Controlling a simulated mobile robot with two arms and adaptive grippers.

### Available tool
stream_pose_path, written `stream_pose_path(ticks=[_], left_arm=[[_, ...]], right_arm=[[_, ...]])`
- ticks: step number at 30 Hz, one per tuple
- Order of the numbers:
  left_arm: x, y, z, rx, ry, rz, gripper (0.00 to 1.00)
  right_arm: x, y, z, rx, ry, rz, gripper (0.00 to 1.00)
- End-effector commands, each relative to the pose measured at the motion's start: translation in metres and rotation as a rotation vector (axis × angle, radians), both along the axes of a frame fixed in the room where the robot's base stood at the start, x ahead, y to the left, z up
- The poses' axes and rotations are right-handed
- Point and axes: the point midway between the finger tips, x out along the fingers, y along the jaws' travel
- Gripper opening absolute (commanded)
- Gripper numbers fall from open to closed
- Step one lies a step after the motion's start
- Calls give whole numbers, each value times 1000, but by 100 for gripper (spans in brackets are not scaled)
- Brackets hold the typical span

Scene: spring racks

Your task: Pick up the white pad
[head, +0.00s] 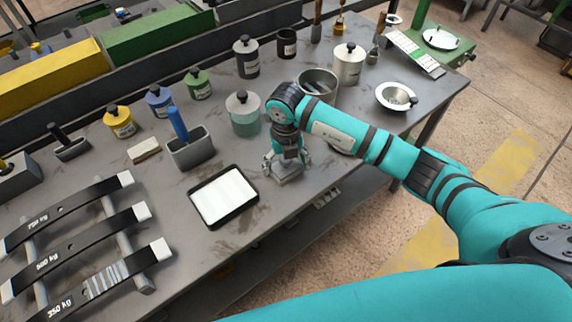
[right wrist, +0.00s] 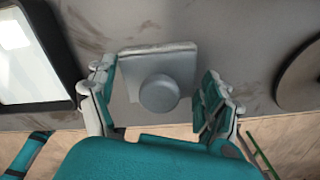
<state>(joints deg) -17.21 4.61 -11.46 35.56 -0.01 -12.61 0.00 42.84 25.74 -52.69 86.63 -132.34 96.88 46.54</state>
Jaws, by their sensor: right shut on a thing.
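A flat white pad (head: 223,195) lies in a black-rimmed tray near the table's front edge; part of it shows at the upper left of the right wrist view (right wrist: 12,50). My right gripper (head: 286,160) points down to the right of this tray. It is shut on a pale grey square block with a round knob (right wrist: 158,60), between its fingers in the right wrist view. The block (head: 289,177) is low at the table top; I cannot tell whether it touches the table. My left gripper is not in view.
A grey box with a blue handle (head: 190,150) and a jar of green liquid (head: 243,115) stand behind the tray. Black weight bars (head: 75,250) lie on a rack at the left.

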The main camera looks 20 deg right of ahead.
Motion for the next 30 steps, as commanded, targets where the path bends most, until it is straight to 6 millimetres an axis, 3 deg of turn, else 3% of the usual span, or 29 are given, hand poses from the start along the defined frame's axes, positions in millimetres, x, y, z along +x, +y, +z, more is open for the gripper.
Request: stream_pose_path(ticks=[5,11,30], left_arm=[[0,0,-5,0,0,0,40],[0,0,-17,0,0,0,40],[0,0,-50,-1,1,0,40]], right_arm=[[1,0,9,0,-4,0,51],[2,0,32,0,-6,0,51],[-102,88,46,2,-2,4,51]])
